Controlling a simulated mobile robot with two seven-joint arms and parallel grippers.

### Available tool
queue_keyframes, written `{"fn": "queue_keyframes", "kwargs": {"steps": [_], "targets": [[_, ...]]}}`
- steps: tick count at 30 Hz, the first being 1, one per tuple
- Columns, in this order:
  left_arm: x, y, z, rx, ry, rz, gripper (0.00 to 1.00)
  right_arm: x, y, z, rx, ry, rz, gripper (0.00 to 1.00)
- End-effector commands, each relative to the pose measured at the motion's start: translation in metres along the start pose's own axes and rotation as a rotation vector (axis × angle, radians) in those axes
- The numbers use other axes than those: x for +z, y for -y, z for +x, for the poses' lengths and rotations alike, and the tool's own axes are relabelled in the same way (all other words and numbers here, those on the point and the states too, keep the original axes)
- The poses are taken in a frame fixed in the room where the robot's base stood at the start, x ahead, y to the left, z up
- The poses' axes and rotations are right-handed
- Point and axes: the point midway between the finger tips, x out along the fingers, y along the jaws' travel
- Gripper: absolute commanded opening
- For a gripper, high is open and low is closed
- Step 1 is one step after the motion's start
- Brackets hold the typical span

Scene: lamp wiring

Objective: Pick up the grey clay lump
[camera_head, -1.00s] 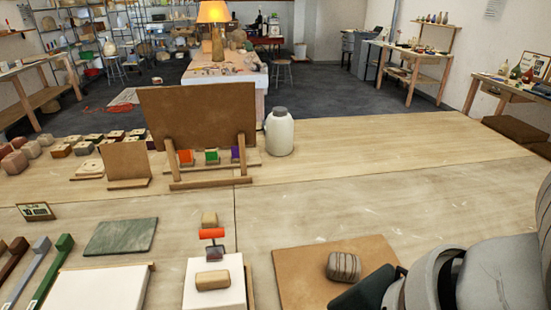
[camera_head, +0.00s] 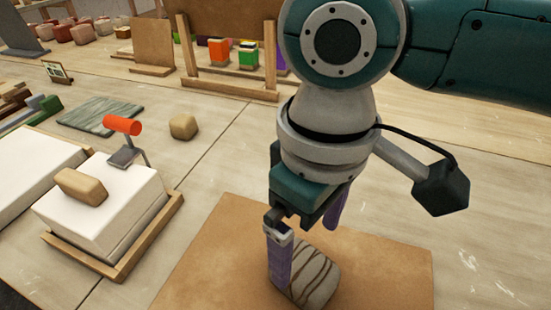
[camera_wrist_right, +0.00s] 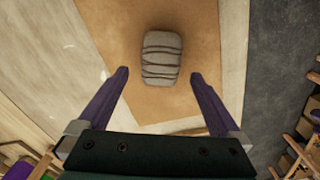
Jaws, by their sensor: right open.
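The grey clay lump (camera_head: 306,272) is a rounded block with dark stripes. It lies on a brown board (camera_head: 390,275) at the front of the table. My right gripper (camera_head: 308,240) points down over the lump, and one purple finger hides part of its left side. In the right wrist view the lump (camera_wrist_right: 162,54) lies beyond the fingertips, centred in the gap between them. The right gripper (camera_wrist_right: 160,74) is open and empty, with its two purple fingers apart on either side of that gap. My left gripper is not in view.
A white block (camera_head: 105,215) in a wooden tray stands left of the board, with a tan lump (camera_head: 82,186) on it. Another tan lump (camera_head: 184,127) lies behind. A wooden stand (camera_head: 228,85) is at the back.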

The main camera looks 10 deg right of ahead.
Motion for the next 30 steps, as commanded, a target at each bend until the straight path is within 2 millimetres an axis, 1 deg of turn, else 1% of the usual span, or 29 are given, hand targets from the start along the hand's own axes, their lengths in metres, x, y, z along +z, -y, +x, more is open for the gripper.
{"fn": "queue_keyframes", "kwargs": {"steps": [1, 7, 12, 15, 18, 23, 24, 25, 30], "targets": [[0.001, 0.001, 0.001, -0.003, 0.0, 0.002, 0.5, 0.0, 0.0, 0.008, -0.001, 0.002, 0.001, 1.0], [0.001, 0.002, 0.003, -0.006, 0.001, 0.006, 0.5, 0.001, 0.001, 0.026, -0.001, 0.0, 0.0, 1.0], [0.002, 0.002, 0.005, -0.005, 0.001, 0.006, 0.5, 0.002, 0.001, 0.054, 0.0, 0.0, -0.001, 1.0], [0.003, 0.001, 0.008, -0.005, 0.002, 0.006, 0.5, 0.002, 0.001, 0.066, 0.0, 0.0, -0.001, 1.0], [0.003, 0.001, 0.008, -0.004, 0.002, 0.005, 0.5, 0.002, 0.001, 0.07, -0.001, -0.002, -0.002, 1.0], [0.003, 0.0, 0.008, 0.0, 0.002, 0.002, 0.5, 0.002, 0.001, 0.07, -0.001, -0.003, -0.002, 1.0], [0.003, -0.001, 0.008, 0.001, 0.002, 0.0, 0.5, 0.002, 0.001, 0.07, -0.001, -0.003, -0.002, 0.99], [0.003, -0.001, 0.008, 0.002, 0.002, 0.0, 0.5, 0.002, 0.001, 0.07, -0.001, -0.003, -0.002, 0.95], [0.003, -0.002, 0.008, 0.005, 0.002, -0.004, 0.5, 0.002, 0.001, 0.07, -0.001, -0.002, -0.002, 0.76]]}}
